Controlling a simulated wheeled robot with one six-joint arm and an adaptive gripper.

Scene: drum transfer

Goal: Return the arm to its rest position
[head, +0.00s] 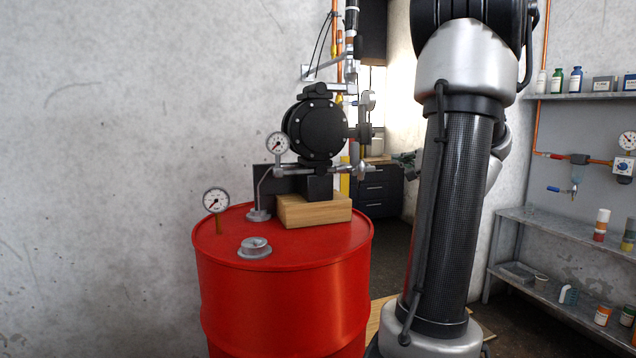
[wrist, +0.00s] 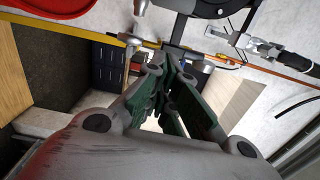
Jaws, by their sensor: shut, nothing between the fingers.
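My gripper (wrist: 171,88) shows in the wrist view with its green-padded fingers closed together and nothing held between them. In the head view my arm stands raised at the right of centre, a dark column with silver joints. A small part of my gripper (head: 406,160) pokes out left of the arm there, to the right of the pump and apart from it; the rest is hidden behind the arm. The red drum (head: 285,295) stands upright left of my arm, and its edge shows at the top left of the wrist view (wrist: 62,6).
A black pump (head: 317,130) sits on a wooden block (head: 314,210) on the drum, with gauges (head: 216,200) and pipes around it. A dark drawer cabinet (head: 378,190) stands behind. Shelves (head: 560,240) with bottles line the right wall. The left wall is bare.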

